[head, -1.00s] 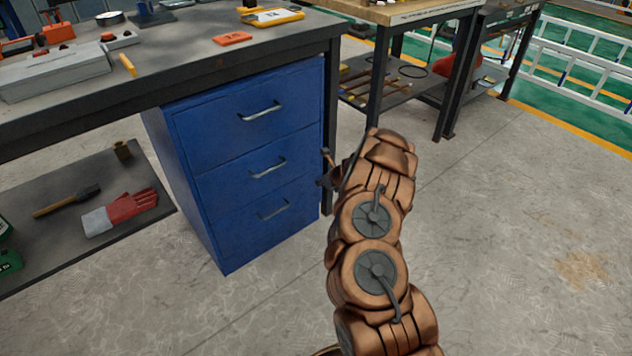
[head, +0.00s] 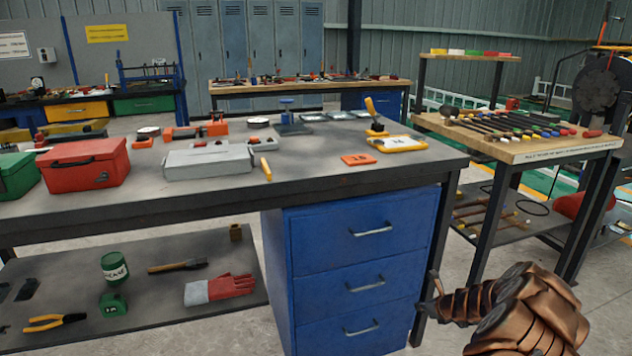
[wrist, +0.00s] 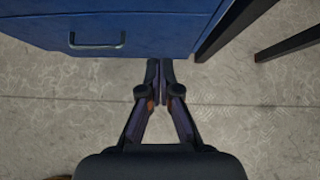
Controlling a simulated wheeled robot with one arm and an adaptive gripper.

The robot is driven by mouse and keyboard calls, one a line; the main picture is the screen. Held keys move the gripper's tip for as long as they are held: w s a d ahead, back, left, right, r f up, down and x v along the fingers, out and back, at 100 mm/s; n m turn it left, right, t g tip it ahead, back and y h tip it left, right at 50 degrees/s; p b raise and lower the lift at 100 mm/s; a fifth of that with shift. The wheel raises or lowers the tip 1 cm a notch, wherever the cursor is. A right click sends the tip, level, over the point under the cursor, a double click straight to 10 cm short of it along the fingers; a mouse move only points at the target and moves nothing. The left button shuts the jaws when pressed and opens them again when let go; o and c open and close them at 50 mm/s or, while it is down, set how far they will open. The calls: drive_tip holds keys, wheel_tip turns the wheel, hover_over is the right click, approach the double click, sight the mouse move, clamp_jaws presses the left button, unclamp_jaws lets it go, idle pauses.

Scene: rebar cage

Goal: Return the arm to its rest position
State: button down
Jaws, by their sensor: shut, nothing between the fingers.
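My arm (head: 520,315) shows in copper at the lower right of the head view, folded beside the blue drawer cabinet. My gripper (head: 432,298) is at its left end, small and partly hidden, near the cabinet's right side. In the wrist view my gripper (wrist: 160,68) has its two dark fingers together with nothing between them. The fingertips are close to the lower edge of the blue drawer cabinet (wrist: 150,20) in that picture, over the grey floor. I cannot tell whether they touch it.
The workbench (head: 340,165) carries a red toolbox (head: 85,165), a grey case (head: 208,162) and a yellow-framed tray (head: 400,143). A wooden-topped table (head: 520,150) with tools stands right. Grey floor (wrist: 240,120) lies open below my gripper.

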drive_tip(key=s+a+r+n+g+y+p, duration=0.15)
drive_tip(key=a+r+n+y+p, duration=0.65)
drive_tip(key=a+r, duration=1.4)
drive_tip(key=s+a+r+n+g+h+p, duration=0.1)
drive_tip(key=s+a+r+n+g+p, duration=0.1)
drive_tip(key=s+a+r+n, duration=0.5)
drive_tip(key=s+a+r+n+g+h+p, duration=0.1)
drive_tip(key=s+a+r+n+p, duration=0.2)
drive_tip(key=r, duration=0.6)
drive_tip(key=s+a+r+n+g+h+p, duration=0.1)
drive_tip(key=s+r+n+g+p, duration=0.25)
drive_tip(key=s, duration=0.55)
drive_tip(key=s+a+r+n+h+p, duration=0.1)
drive_tip(key=s+r+n+p, duration=0.25)
drive_tip(key=s+r, duration=0.4)
drive_tip(key=s+d+r+n+g+h+p, duration=0.1)
drive_tip(key=s+d+r+n+h+p, duration=0.1)
drive_tip(key=s, duration=0.6)
drive_tip(key=s+d+r+n+h+p, duration=0.2)
drive_tip(key=s+d+n+p, duration=0.1)
drive_tip(key=s+d, duration=0.3)
drive_tip(key=s+d+r+n+g+h+p, duration=0.1)
drive_tip(key=s+d+r+n+h+p, duration=0.1)
drive_tip(key=s, duration=0.8)
drive_tip(key=shift+d+r+n+g+h+p, duration=0.3)
drive_tip(key=shift+d+r+p, duration=0.1)
drive_tip(key=shift+d+p, duration=0.5)
